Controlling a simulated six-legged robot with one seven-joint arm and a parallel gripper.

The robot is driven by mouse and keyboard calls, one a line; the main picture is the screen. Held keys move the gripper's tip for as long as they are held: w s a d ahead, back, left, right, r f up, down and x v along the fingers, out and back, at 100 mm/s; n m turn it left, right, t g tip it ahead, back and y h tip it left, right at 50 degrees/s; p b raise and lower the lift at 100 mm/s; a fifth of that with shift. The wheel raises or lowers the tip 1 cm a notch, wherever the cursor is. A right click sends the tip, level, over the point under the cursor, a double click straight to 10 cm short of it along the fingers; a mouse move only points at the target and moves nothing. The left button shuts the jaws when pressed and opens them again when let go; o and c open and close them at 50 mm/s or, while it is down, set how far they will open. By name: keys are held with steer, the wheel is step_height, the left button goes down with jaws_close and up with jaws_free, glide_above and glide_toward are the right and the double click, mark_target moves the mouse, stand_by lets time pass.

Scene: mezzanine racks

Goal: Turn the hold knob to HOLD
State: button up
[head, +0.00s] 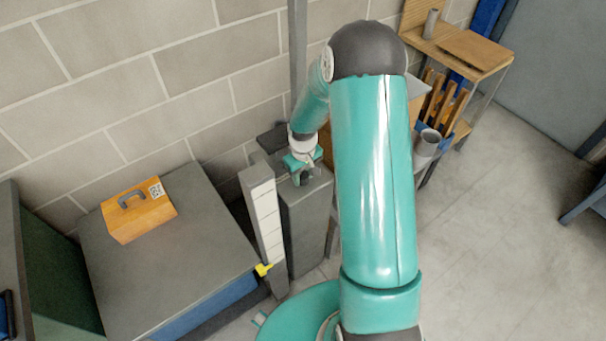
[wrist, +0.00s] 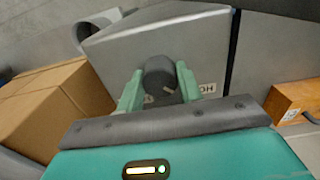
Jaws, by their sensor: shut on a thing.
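The hold knob (wrist: 160,72) is a dark round knob on the face of a grey box (wrist: 110,48) in the wrist view. A light mark shows near its lower right edge. My gripper (wrist: 158,86) has its two teal fingers on either side of the knob, shut on it. A white label (wrist: 207,89) with partly visible letters, apparently "HO", is right of the right finger. Another small label (wrist: 148,100) is mostly hidden below the knob. In the head view my gripper (head: 302,172) is at the top of the grey cabinet (head: 306,220), and the knob cannot be made out clearly.
A pale segmented post (head: 263,215) with a yellow pointer (head: 263,269) stands just left of the cabinet. A wooden box with a handle (head: 140,213) sits on the dark grey bench (head: 190,260). A block wall is behind. Open floor (head: 480,240) lies to the right.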

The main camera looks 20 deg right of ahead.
mark_target(303, 174)
stand_by(0.3)
steer(key=o, duration=1)
step_height(303, 174, up, 14)
steer(key=s+a+r+m+t, duration=0.1)
steer(key=s+a+r, duration=0.2)
steer(key=s+r, duration=0.35)
steer(key=s+a+r+t, duration=0.2)
steer(key=s+a+r, duration=0.1)
steer(key=r, duration=0.6)
steer(key=s+a+r+t, duration=0.1)
steer(key=s+a+r, duration=0.1)
steer(key=s, duration=0.4)
steer(key=s+a+r+m+t, duration=0.1)
steer(key=s+a+r, duration=0.1)
steer(key=s+r, duration=0.2)
steer(key=s, duration=0.3)
steer(key=shift+s+a+t, duration=0.2)
steer(key=shift+a+t, duration=0.1)
